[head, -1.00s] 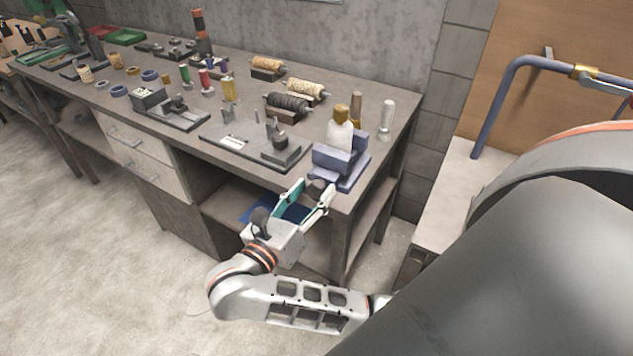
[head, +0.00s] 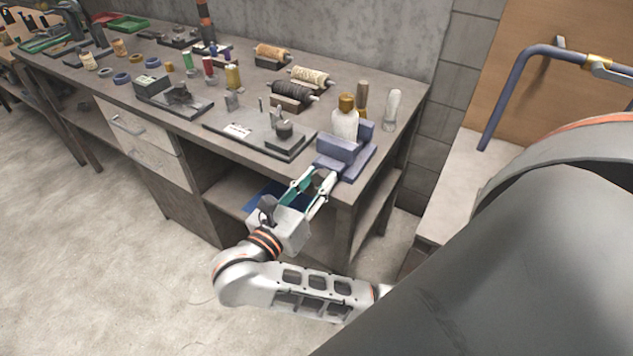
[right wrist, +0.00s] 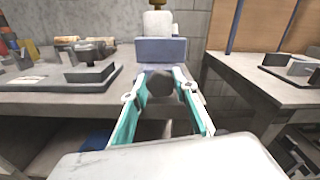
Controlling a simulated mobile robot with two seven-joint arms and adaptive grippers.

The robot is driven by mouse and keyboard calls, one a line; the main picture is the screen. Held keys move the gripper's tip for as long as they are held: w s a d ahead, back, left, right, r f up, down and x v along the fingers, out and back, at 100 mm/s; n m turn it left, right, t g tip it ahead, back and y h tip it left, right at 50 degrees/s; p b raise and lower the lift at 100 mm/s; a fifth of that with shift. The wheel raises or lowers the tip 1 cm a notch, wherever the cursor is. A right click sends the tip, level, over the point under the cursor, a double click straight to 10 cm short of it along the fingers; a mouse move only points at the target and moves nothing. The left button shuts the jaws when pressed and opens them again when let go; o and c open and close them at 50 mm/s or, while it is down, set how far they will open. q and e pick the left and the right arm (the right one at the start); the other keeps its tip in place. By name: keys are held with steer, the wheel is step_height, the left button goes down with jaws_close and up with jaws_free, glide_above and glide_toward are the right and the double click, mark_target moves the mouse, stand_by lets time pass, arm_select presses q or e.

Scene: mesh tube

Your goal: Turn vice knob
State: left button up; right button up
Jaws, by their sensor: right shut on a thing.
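The blue-grey vice (head: 345,158) sits at the front right corner of the workbench. It also shows in the right wrist view (right wrist: 162,50), straight ahead. Its dark round knob (right wrist: 160,84) faces me at the front of the vice. My right gripper (head: 322,178) reaches up from the front of the bench to the vice. In the right wrist view its two fingers (right wrist: 160,88) stand on either side of the knob and are shut on it. In the head view the knob is mostly hidden between the fingers. My left gripper is not in view.
A white bottle with a gold cap (head: 344,122) stands at the vice, and a pale bottle (head: 392,110) stands to its right. A dark tray with small tools (head: 255,138) lies left of the vice. Thread spools (head: 290,92) sit behind. The bench top (head: 190,128) has free room between items.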

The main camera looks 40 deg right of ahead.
steer(key=f+m+b, duration=0.1)
steer(key=m+b, duration=0.1)
steer(key=b, duration=0.1)
steer(key=shift+m+b, duration=0.3)
steer(key=shift+b, duration=0.25)
steer(key=m+b, duration=0.2)
steer(key=b, duration=0.1)
steer(key=shift+s+r+m, duration=0.1)
steer(key=shift+r+m, duration=0.1)
steer(key=shift+m, duration=0.1)
steer(key=shift+r+m+b, duration=0.2)
steer(key=shift+m+b, duration=0.35)
steer(key=shift+m, duration=0.05)
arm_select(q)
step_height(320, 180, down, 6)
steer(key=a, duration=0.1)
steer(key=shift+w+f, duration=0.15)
arm_select(e)
steer(key=shift+r, duration=0.15)
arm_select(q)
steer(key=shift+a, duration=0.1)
arm_select(e)
steer(key=o, duration=1)
steer(key=shift+d, duration=0.1)
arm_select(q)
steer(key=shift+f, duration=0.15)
arm_select(e)
steer(key=shift+o, duration=0.6)
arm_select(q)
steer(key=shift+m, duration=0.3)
